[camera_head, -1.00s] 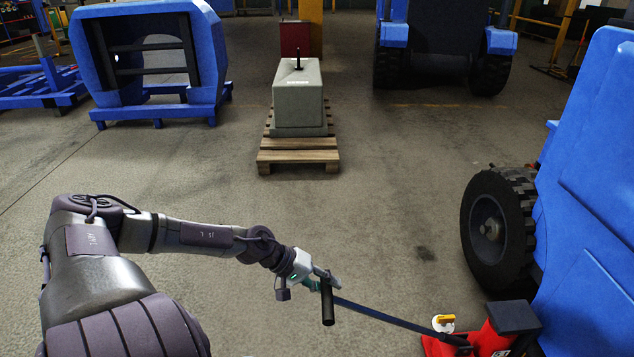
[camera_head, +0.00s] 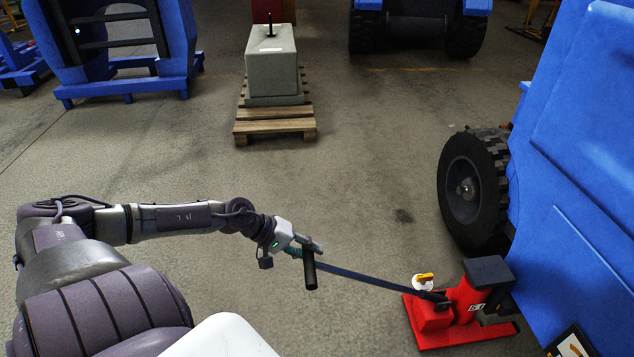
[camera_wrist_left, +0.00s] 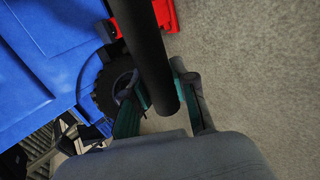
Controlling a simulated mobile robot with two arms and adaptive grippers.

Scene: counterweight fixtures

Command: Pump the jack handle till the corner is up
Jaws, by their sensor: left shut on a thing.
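The red jack (camera_head: 446,318) stands on the floor at the lower right, close beside the blue machine (camera_head: 580,150). A long dark jack handle (camera_head: 365,277) runs from it up and left to a black grip. My left gripper (camera_head: 305,254) is shut on the handle near its grip end. In the left wrist view the black grip (camera_wrist_left: 152,60) passes between the green-lined fingers (camera_wrist_left: 160,105), and part of the red jack (camera_wrist_left: 165,15) shows beyond. The jack's dark top pad (camera_head: 487,270) is next to the machine's side; whether they touch is not clear. My right gripper is not seen.
A black tyre (camera_head: 472,188) of the blue machine stands behind the jack. A concrete block (camera_head: 272,68) sits on a wooden pallet (camera_head: 275,127) further back. A blue frame (camera_head: 125,88) stands at the back left. The floor between is clear.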

